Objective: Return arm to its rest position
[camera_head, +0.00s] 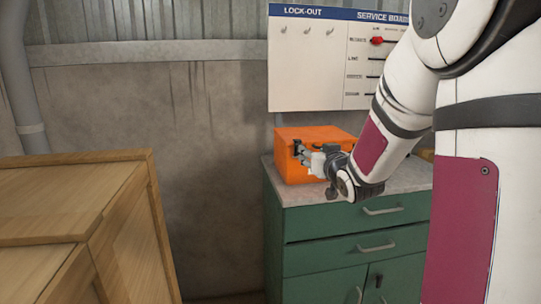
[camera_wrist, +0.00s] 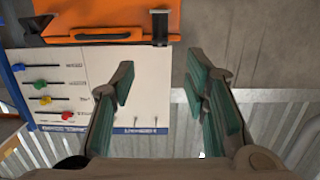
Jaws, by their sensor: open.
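My gripper (camera_head: 306,156) is at the front left side of an orange box (camera_head: 313,136) on the green cabinet (camera_head: 342,224). In the wrist view my gripper (camera_wrist: 160,76) is open, with its two green-padded fingers spread apart and nothing between them. The orange box also shows at the top of the wrist view (camera_wrist: 105,15), with a black handle and dark latches facing the camera. In the head view, whether the fingers touch the box cannot be told. My white arm reaches in from the right and covers part of the cabinet top.
A service board (camera_head: 318,62) hangs on the wall above the cabinet, with a red marker on it; the wrist view shows several coloured knobs on it (camera_wrist: 140,70). A wooden crate (camera_head: 70,210) stands at the left. Bare wall and clear space lie between crate and cabinet.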

